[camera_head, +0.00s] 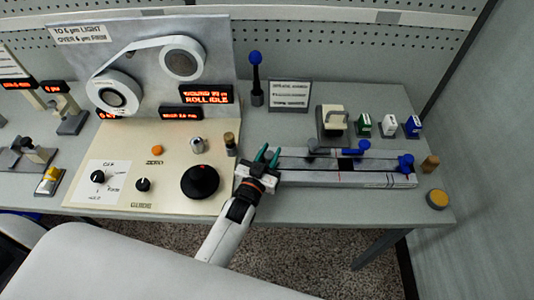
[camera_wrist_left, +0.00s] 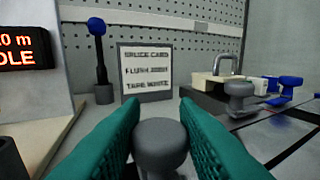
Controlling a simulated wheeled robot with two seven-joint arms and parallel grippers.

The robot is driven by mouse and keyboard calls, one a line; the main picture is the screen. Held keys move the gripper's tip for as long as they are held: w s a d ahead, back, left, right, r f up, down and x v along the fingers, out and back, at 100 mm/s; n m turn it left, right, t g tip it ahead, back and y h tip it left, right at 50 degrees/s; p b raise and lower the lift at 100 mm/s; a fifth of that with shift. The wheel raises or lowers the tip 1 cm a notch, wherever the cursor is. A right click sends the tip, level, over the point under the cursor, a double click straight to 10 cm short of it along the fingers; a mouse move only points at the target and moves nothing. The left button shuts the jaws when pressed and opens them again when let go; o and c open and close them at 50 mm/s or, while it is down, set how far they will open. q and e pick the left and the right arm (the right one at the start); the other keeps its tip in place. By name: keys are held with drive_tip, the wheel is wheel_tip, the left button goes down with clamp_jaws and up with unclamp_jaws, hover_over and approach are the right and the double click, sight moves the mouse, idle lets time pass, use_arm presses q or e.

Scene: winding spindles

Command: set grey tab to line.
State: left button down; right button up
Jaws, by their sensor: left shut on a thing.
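My left gripper (camera_head: 267,155) is at the left end of the long grey splice block (camera_head: 345,179). Its teal fingers are closed on a grey round-topped tab (camera_wrist_left: 161,143), which stands between them in the left wrist view. In the head view the fingers mostly hide this tab. Another grey knob (camera_head: 312,145) stands on the rear of the block, and it also shows in the wrist view (camera_wrist_left: 240,92). Thin red marks cross the block's front face, and a dark patch (camera_head: 346,164) lies on its top. My right gripper is out of view.
Blue knobs (camera_head: 405,162) sit at the block's right end. A blue-topped post (camera_head: 255,75) and a splice card (camera_head: 289,95) stand behind. A control panel with a black dial (camera_head: 200,182) lies left of the gripper. A yellow-topped button (camera_head: 437,199) is at the right edge.

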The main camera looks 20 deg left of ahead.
use_arm(q)
drive_tip(key=shift+d, duration=0.4)
drive_tip(key=shift+a, duration=0.3)
drive_tip(key=c, duration=1.1)
unclamp_jaws()
drive_tip(key=shift+d, duration=0.3)
drive_tip(key=shift+s+a, duration=0.2)
drive_tip(key=s, duration=0.4)
drive_tip(key=s+b, duration=0.1)
drive_tip(key=s, duration=0.2)
drive_tip(key=s+a+b, duration=0.1)
drive_tip(key=s, duration=0.3)
drive_tip(key=shift+s, duration=0.35)
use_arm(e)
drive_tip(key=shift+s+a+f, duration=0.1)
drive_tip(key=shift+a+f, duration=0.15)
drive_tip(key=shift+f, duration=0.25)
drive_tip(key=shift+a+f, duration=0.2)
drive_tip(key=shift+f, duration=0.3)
